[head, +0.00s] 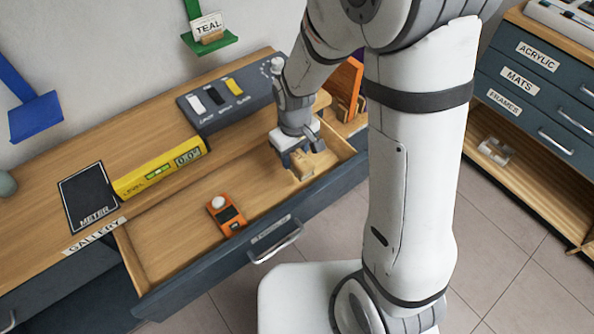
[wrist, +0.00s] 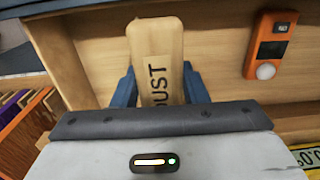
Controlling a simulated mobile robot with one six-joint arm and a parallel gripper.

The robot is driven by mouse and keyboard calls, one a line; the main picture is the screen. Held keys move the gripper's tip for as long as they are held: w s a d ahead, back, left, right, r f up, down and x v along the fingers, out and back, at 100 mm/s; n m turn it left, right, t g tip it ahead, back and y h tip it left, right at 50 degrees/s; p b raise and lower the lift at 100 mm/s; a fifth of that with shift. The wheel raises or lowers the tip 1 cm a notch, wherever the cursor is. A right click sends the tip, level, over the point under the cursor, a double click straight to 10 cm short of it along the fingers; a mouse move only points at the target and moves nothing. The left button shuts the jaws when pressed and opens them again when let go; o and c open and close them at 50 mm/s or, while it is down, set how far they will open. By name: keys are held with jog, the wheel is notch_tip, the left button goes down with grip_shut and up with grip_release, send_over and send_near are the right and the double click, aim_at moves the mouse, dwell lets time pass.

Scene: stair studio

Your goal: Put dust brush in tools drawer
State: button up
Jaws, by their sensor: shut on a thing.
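The dust brush (wrist: 157,45) is a pale wooden piece marked DUST, held between the blue fingers of my gripper (wrist: 162,84) in the wrist view. In the head view my gripper (head: 302,158) is at the right end of an open wooden drawer, with the pale brush (head: 304,173) below it. The brush is over or inside the drawer; I cannot tell whether it touches the floor. The drawer (head: 165,249) is pulled out, with a dark front, a handle and a label too small to read. The brush's bristles are hidden.
An orange meter (head: 227,214) lies in the middle of the drawer. A yellow level (head: 160,168), a black METER pad (head: 89,197) and a dark switch box (head: 226,104) are on the desktop behind. Orange upright boards (head: 346,85) stand right of my gripper.

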jog(key=shift+w+f, duration=0.15)
jog(key=shift+f, duration=0.5)
jog(key=f, duration=0.5)
jog(key=shift+w+d+f+b, duration=0.1)
jog(key=shift+w+f+b, duration=0.1)
jog(key=shift+b, duration=0.1)
jog(key=shift+f, duration=2)
jog(key=shift+f+b, duration=0.2)
jog(key=shift+b, duration=0.2)
jog(key=o, duration=0.9)
jog(key=shift+o, duration=0.2)
jog(key=shift+r, duration=0.1)
